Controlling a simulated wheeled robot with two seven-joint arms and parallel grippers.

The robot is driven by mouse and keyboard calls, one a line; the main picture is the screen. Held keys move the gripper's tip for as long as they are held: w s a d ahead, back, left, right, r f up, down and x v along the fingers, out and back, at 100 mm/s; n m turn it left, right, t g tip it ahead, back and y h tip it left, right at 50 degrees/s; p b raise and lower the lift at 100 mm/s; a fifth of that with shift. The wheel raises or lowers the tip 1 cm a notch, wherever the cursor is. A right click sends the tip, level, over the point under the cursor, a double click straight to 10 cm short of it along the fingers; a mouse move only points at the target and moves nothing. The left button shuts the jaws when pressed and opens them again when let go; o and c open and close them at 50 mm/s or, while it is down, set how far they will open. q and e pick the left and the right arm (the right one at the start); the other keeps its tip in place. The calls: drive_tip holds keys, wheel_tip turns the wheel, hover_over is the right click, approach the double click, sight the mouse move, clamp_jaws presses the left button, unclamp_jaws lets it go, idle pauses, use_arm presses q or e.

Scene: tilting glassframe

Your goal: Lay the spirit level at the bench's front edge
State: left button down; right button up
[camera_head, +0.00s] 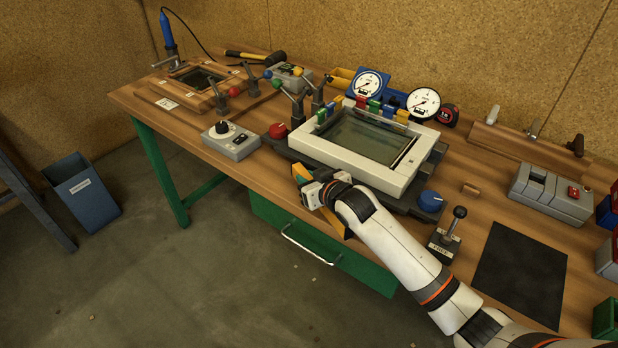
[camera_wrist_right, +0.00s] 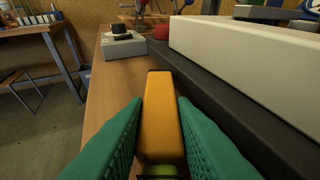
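The spirit level is an orange-yellow bar (camera_wrist_right: 162,112) with a lime-green vial part near the bottom of the right wrist view. In the head view the level (camera_head: 337,224) runs along the bench's front edge, partly hidden by my right gripper (camera_head: 318,191). It lies low beside the dark base of the glass frame. I cannot tell whether its underside touches the wood. The wooden bench (camera_head: 500,205) has its front edge just left of the level. My left gripper is not in view.
The white glass frame (camera_head: 330,152) on its dark base stands close behind the level. A grey control box (camera_head: 230,140) and a red knob (camera_head: 278,131) are farther left. A blue knob (camera_head: 431,201), a lever (camera_head: 446,238) and a black mat (camera_head: 520,272) are to the right.

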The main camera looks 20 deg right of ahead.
drive_tip(key=shift+o, duration=0.5)
drive_tip(key=shift+r, duration=0.1)
drive_tip(key=shift+s+r, duration=0.1)
drive_tip(key=v, duration=1.1)
drive_tip(key=shift+s+d+r, duration=0.15)
drive_tip(key=shift+s+r, duration=0.1)
drive_tip(key=shift+s, duration=0.05)
drive_tip(key=shift+c, duration=0.2)
